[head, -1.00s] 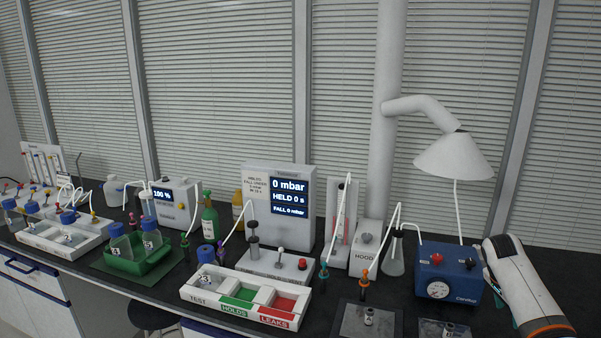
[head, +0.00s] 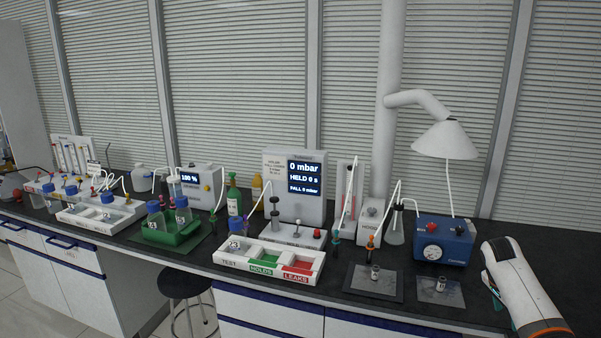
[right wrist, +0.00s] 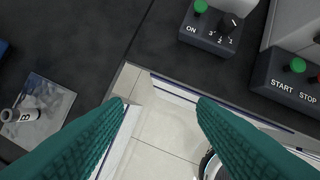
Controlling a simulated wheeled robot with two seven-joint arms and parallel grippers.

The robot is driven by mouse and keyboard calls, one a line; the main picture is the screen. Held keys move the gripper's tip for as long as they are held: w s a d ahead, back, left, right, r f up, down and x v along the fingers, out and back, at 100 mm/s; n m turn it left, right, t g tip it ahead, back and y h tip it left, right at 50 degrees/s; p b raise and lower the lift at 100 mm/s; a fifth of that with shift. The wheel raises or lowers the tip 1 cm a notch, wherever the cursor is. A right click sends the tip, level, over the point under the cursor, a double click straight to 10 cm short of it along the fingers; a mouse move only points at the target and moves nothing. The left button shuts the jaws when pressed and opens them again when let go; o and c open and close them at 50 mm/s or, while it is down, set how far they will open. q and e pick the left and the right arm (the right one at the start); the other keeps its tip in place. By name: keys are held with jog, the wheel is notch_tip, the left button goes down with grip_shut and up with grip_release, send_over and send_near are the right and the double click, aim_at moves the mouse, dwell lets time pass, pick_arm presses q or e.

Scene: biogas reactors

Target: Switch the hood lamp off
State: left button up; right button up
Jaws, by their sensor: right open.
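The hood is a white cone (head: 446,139) on a bent white arm that joins a thick vertical pipe (head: 388,120). At the pipe's foot stands a white box labelled HOOD (head: 371,222) with a grey knob (head: 373,210) on top. I cannot tell whether the lamp is lit. My right gripper (head: 492,288) is at the right of the head view, right of and nearer than the blue pump (head: 444,242), well apart from the HOOD box. The right wrist view shows its teal fingers (right wrist: 162,106) spread and empty above the bench edge. My left gripper is not in view.
Tubes and a flask (head: 395,234) stand beside the HOOD box. A white display unit (head: 305,211) and a sorting tray (head: 268,259) are left of it.

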jog(key=s+a+f+n+y, duration=0.1)
jog(key=s+a+f+n, duration=0.4)
jog(key=f, duration=0.8)
jog(key=s+a+f+n, duration=0.25)
jog(key=s+f, duration=0.45)
jog(key=f, duration=0.5)
jog(key=s+a+f+n+y, duration=0.1)
jog(key=s+a+f+n, duration=0.4)
jog(key=f, duration=0.8)
jog(key=s+a+f+n+y, duration=0.1)
jog(key=s+a+f, duration=0.3)
jog(key=s, duration=0.8)
jog(key=s+a+f+n, duration=0.3)
jog(key=s+a+f, duration=0.2)
jog(key=s, duration=0.8)
jog(key=s+a+f+n+y+b, duration=0.1)
jog(key=s+a+f+n, duration=0.2)
jog(key=s, duration=1)
notch_tip(320, 180, down, 3)
jog(key=shift+a+t+y, duration=0.3)
jog(key=shift+a, duration=0.45)
